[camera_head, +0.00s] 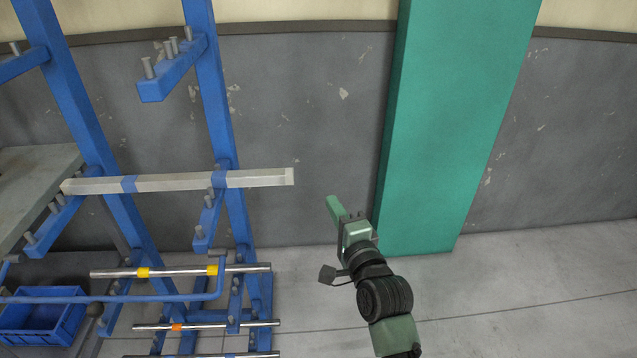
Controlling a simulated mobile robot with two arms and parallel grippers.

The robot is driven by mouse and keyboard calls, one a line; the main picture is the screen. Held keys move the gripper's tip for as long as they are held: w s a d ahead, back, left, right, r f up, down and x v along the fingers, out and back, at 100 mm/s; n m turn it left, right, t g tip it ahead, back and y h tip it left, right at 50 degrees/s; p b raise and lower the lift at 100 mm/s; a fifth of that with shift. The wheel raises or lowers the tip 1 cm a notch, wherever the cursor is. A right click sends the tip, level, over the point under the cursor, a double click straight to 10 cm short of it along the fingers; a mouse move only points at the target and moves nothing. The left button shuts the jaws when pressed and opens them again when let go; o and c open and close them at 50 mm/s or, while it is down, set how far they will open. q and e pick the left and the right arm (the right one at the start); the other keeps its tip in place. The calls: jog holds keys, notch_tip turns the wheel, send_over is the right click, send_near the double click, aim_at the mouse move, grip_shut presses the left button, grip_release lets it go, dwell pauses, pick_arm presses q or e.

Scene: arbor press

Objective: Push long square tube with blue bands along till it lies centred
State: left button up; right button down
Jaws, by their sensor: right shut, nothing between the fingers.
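The long square tube with blue bands (178,182) is pale grey and lies across two arms of the blue rack. Its right end sticks out past the right upright, and its left end reaches just past the left arm. One blue band is near each upright. My right gripper (334,210) is shut and empty. It is to the right of the tube's right end and lower in the picture, apart from it. My left gripper is not in view.
The blue rack (213,95) has upper arms with pegs. Round bars with yellow bands (180,271) and an orange band (205,325) lie lower down. A blue crate (40,315) is at lower left. A green pillar (455,120) stands behind my right gripper. Floor at right is clear.

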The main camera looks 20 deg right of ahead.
aim_at(275, 177)
jog(key=w+a+p, duration=0.2)
jog(key=w+a, duration=0.1)
jog(key=w, duration=0.7)
jog(key=shift+a+p, duration=0.35)
jog(key=shift+p, duration=0.05)
jog(key=shift+w+d, duration=0.1)
